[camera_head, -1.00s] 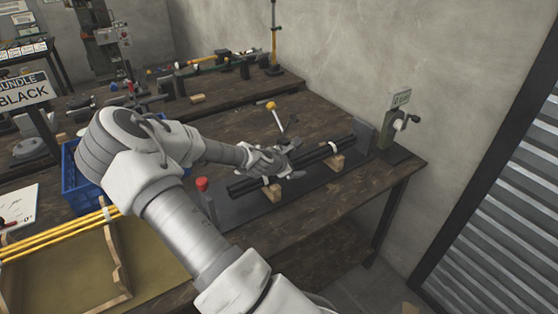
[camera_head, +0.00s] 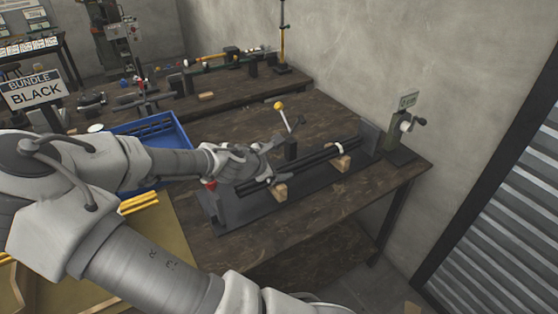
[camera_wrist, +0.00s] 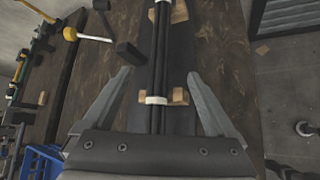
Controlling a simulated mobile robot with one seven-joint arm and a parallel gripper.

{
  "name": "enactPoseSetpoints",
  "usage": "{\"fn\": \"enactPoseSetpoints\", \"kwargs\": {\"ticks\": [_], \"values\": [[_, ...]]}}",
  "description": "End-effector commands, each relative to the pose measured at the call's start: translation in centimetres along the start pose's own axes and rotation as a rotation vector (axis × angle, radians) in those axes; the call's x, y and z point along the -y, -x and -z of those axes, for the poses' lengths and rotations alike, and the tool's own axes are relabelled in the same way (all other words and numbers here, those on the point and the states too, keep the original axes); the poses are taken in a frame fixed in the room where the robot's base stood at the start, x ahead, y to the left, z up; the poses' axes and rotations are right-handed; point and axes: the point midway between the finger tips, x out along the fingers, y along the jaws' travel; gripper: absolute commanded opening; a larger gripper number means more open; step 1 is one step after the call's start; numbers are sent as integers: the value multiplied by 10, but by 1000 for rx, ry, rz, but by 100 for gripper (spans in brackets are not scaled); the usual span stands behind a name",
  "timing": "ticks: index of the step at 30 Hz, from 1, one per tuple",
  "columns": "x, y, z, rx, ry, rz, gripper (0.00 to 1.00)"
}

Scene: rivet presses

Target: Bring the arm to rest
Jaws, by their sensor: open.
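My gripper (camera_head: 268,164) is over the left part of the black rod bundle (camera_head: 313,161) in the head view. In the wrist view my gripper (camera_wrist: 158,85) is open, with one finger on each side of the bundle (camera_wrist: 160,55) and clear space between. The bundle lies on wooden blocks (camera_head: 341,163) on a dark base plate. A white band (camera_wrist: 156,100) wraps the rods near one block, and another white band (camera_head: 338,147) shows farther right. My arm covers the bundle's left end in the head view.
A yellow-knobbed lever (camera_head: 279,106) stands behind the bundle. A crank device (camera_head: 403,130) is at the table's right end. A blue crate (camera_head: 160,132) and yellow rods (camera_head: 138,203) lie left, near my arm. A "BUNDLE BLACK" sign (camera_head: 35,90) stands farther left.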

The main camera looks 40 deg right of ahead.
Motion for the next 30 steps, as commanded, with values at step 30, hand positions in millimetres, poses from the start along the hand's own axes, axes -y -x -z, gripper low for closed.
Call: {"fn": "enactPoseSetpoints", "kwargs": {"ticks": [30], "values": [[43,16,30,-172,-268,205,91]]}}
